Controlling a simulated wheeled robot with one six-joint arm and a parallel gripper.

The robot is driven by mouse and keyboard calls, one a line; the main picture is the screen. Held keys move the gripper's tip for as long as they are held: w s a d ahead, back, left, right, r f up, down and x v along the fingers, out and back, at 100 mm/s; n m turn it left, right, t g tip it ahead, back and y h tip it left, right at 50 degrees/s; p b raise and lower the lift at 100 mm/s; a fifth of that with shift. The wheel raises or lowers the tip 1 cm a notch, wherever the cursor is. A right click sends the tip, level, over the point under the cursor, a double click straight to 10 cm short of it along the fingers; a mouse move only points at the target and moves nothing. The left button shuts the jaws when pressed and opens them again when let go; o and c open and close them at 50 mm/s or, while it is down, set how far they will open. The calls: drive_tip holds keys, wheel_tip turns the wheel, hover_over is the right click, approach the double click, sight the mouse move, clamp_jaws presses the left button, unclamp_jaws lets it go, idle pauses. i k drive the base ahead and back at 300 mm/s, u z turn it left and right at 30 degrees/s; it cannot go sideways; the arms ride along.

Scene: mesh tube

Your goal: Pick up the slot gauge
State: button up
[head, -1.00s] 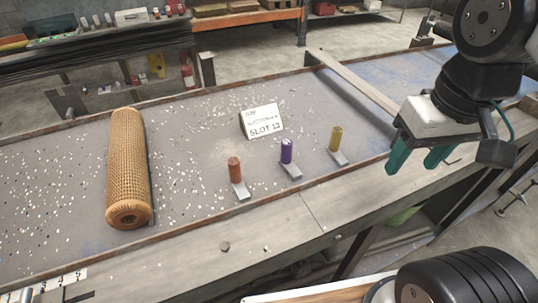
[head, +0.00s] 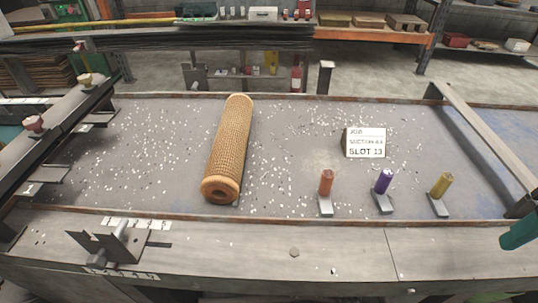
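I cannot tell from the picture which piece is the slot gauge. Only a green finger of my gripper (head: 519,232) shows at the right edge, right of the yellow piece and apart from it. The rest of the gripper is out of frame.
A tan mesh tube (head: 230,150) lies on the grey table (head: 290,130) left of the pieces, among scattered white chips. A metal bar (head: 485,135) crosses the table's right end. Metal brackets (head: 115,242) stand at the front left.

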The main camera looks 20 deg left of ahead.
sight(326, 210)
drive_tip(key=k, duration=0.5)
drive_tip(key=u, duration=2.55)
drive_tip(key=k, duration=0.75)
drive_tip(key=z, duration=0.55)
drive_tip(key=k, duration=0.6)
drive_tip(key=z, duration=0.45)
drive_tip(key=i, duration=1.1)
drive_tip(key=z, duration=0.85)
drive_tip(key=i, duration=0.3)
drive_tip(key=z, duration=0.15)
